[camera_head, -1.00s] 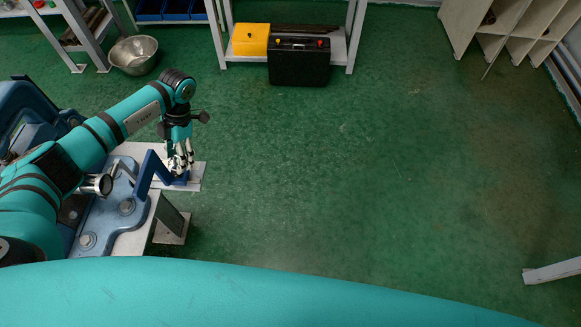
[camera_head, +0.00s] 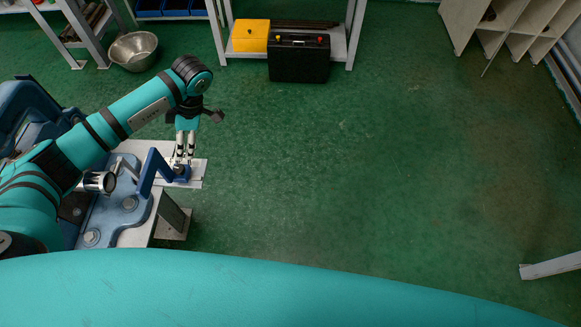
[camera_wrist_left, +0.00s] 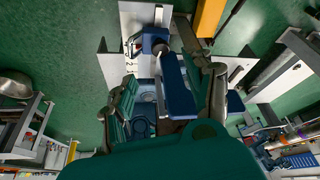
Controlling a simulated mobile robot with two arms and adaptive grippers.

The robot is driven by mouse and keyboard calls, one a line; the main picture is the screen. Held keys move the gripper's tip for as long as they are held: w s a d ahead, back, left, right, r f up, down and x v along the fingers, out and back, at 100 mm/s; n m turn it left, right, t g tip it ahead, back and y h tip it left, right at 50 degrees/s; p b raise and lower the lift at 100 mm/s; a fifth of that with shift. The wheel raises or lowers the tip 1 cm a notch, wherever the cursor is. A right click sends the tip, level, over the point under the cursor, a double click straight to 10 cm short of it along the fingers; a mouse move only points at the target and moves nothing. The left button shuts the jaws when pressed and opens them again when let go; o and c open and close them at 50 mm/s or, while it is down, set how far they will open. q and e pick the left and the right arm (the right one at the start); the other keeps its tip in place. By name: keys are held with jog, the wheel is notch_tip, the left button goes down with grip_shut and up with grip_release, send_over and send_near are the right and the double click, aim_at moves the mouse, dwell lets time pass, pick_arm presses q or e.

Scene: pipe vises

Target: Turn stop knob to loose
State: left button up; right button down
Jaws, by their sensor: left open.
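A blue vise (camera_head: 127,203) stands on a pale bench at the left in the head view. A blue stop knob (camera_head: 181,172) sits on a pale plate at its right end; it also shows at the top of the left wrist view (camera_wrist_left: 155,39), beside a small white dial with a red mark. My left gripper (camera_head: 185,158) points down just above and behind the knob, open and empty. In the left wrist view its spread fingers (camera_wrist_left: 172,78) lie either side of a blue bar. Whether they touch the knob is hard to tell. My right gripper is not in view.
A blue angled lever (camera_head: 151,171) rises close left of the gripper. A shelf with a yellow box (camera_head: 251,38) and a black case (camera_head: 299,59) stands at the back, a metal bowl (camera_head: 133,50) at back left.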

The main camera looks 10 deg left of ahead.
pick_arm(q)
jog(key=v, duration=0.7)
jog(key=d+f+n+t+h+b, duration=0.1)
jog(key=d+f+n+h, duration=0.3)
jog(key=d, duration=0.4)
jog(key=w+d+f+n+t+h+b, duration=0.1)
jog(key=d+f+n+h, duration=0.3)
jog(key=d+f+h, duration=0.2)
jog(key=d+f+n+t+h+b, duration=0.1)
jog(key=d+f+n+h, duration=0.3)
jog(key=d, duration=0.7)
jog(key=shift+f+t+h+b, duration=0.3)
jog(key=shift+f+h, duration=0.65)
jog(key=shift+h, duration=0.75)
jog(key=shift+o, duration=0.2)
jog(key=shift+w, duration=0.15)
